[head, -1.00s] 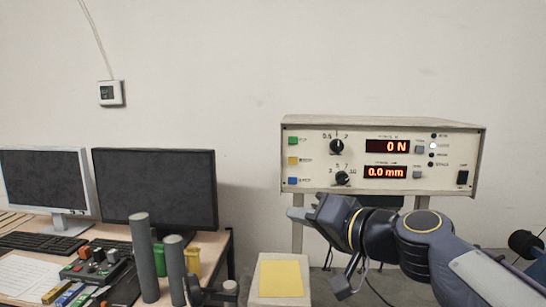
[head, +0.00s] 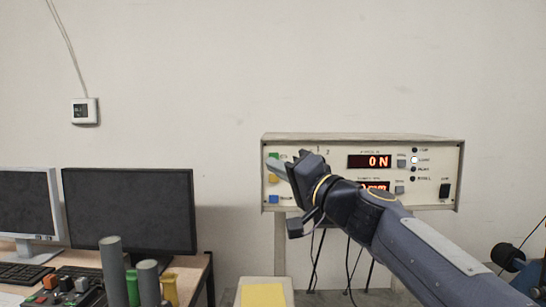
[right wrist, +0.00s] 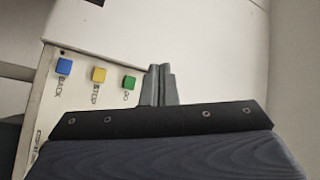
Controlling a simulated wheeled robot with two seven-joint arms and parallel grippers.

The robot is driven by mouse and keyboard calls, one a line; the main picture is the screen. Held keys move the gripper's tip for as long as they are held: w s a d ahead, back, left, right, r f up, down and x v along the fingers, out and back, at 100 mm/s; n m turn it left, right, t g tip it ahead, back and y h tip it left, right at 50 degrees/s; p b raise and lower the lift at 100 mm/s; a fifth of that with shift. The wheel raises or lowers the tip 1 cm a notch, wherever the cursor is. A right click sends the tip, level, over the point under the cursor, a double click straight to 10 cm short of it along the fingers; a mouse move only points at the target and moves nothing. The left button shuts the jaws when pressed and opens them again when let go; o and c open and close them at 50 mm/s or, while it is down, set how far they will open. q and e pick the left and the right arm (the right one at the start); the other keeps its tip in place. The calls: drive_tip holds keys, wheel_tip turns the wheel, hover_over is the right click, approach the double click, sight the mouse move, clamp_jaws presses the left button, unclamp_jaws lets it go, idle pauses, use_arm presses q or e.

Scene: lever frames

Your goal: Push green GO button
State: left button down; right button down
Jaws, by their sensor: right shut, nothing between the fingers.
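The green GO button (head: 273,156) is at the upper left of the control box (head: 430,200), partly covered by my right gripper's fingers in the head view. It shows clearly in the right wrist view (right wrist: 129,83), with its GO label beside it. My right gripper (head: 273,167) is shut and empty, its fingertips in front of the box's left side, just below the green button. In the right wrist view the closed fingers (right wrist: 160,85) are just right of the button, apart from it in the picture. I cannot tell the depth gap. My left gripper is not in view.
Below the green button are the yellow STOP button (right wrist: 99,75) and the blue BACK button (right wrist: 64,66). The upper display (head: 369,161) reads 0 N. Two monitors (head: 130,210) and grey upright cylinders (head: 112,270) are at left. A yellow-topped block (head: 263,295) is below.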

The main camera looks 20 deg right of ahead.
drive_tip(key=p, duration=0.4)
approach(264, 153)
drive_tip(key=w+a+r, duration=0.1)
drive_tip(key=w+a, duration=0.1)
drive_tip(key=a, duration=0.1)
drive_tip(key=shift+w+d, duration=0.45)
drive_tip(key=shift+w, duration=0.1)
drive_tip(key=shift+w, duration=0.1)
idle(1.2)
drive_tip(key=shift+w+d, duration=0.2)
drive_tip(key=shift+w, duration=0.1)
drive_tip(key=shift+w+d, duration=0.15)
drive_tip(key=shift+w, duration=0.15)
idle(0.6)
idle(0.3)
drive_tip(key=shift+s+a+b, duration=0.3)
drive_tip(key=shift+s+b, duration=0.4)
